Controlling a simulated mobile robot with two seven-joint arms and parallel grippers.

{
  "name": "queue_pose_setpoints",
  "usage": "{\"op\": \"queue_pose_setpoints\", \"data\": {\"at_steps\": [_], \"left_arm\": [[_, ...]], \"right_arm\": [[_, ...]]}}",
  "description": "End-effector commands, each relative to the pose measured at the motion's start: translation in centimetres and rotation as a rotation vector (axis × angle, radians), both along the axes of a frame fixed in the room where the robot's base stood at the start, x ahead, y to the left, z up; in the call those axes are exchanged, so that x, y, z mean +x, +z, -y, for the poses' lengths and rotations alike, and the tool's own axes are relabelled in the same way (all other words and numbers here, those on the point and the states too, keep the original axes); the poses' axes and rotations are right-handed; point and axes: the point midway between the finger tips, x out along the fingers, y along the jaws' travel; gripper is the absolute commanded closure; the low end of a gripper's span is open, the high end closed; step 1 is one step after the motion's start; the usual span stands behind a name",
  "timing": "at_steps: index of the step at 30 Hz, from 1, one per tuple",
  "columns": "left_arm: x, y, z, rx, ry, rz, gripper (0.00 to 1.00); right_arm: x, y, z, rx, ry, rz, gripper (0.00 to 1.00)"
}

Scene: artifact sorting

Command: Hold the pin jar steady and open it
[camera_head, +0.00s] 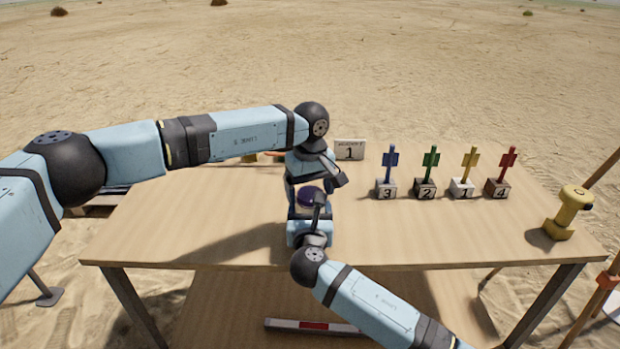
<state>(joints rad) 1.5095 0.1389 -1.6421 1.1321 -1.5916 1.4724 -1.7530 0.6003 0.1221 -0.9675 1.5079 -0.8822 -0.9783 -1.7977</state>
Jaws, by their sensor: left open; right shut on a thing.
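The pin jar, a small round dark purple thing (310,195), sits at the middle of the table between my two grippers, partly covered by them. My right gripper (318,207) comes from the front edge and is shut on the jar at its near side. My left gripper (326,182) hangs at the jar's far side, close above it, with its fingers open. The jar's lower part is hidden, and I cannot tell whether the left fingers touch it.
Several numbered blocks, such as one with a blue pin (386,188), stand in a row at right on the wooden table (190,225). A sign marked 1 (349,150) stands at the back. A yellow device (568,212) is at the right edge. The table's front left is clear.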

Motion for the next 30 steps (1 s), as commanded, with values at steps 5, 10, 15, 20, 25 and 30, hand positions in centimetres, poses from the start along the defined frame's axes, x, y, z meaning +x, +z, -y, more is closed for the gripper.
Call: {"op": "queue_pose_setpoints", "data": {"at_steps": [5,10,15,20,25,30], "left_arm": [[-0.01,-0.23,0.00,0.000,0.000,0.000,0.16],[-0.01,-0.20,0.00,0.000,0.000,0.000,0.29],[-0.01,-0.19,0.00,0.000,0.000,0.000,0.66],[-0.01,-0.18,0.00,0.000,0.002,0.000,0.66],[-0.01,-0.17,0.00,0.000,0.133,0.000,0.66],[-0.01,-0.16,0.02,0.000,0.496,-0.001,0.66]], "right_arm": [[0.00,-0.03,0.00,0.000,0.000,0.000,0.93],[0.00,-0.03,0.01,0.000,0.000,0.000,0.93],[0.00,-0.03,0.01,0.000,0.000,0.000,0.93],[0.01,-0.03,0.01,0.000,0.000,0.000,0.93],[0.01,-0.03,0.02,0.000,0.000,-0.001,0.93],[0.01,-0.03,0.02,0.000,-0.001,-0.001,0.93]]}}
